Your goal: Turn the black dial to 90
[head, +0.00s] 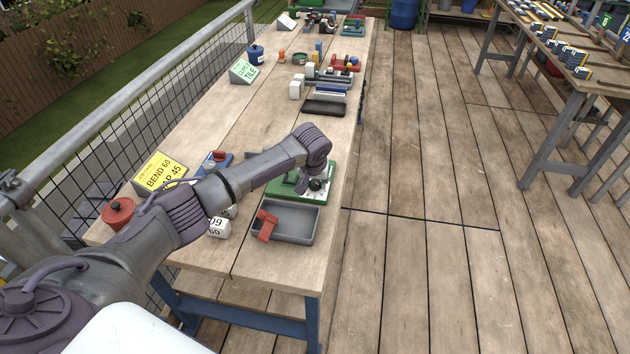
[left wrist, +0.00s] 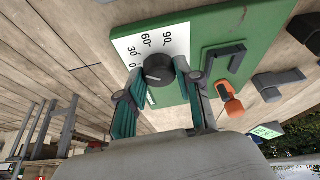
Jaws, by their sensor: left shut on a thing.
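The black dial (left wrist: 158,68) sits on a white scale plate (left wrist: 135,45) marked 30, 60 and 90. The plate is on a green board (left wrist: 215,30), which lies on the bench; the board (head: 285,187) also shows in the head view, partly behind my arm. My left gripper (left wrist: 160,71) has one finger on each side of the dial and is shut on it. In the head view the gripper (head: 317,184) is over the board's right part. A faint light mark shows on the dial, but I cannot tell its exact reading. My right gripper is not in view.
A grey tray (head: 298,234) with a red piece (head: 266,224) stands just in front of the board. A yellow card (head: 160,172) reading BEND 60, a red-lidded pot (head: 118,212) and a white numbered block (head: 218,228) stand to the left.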

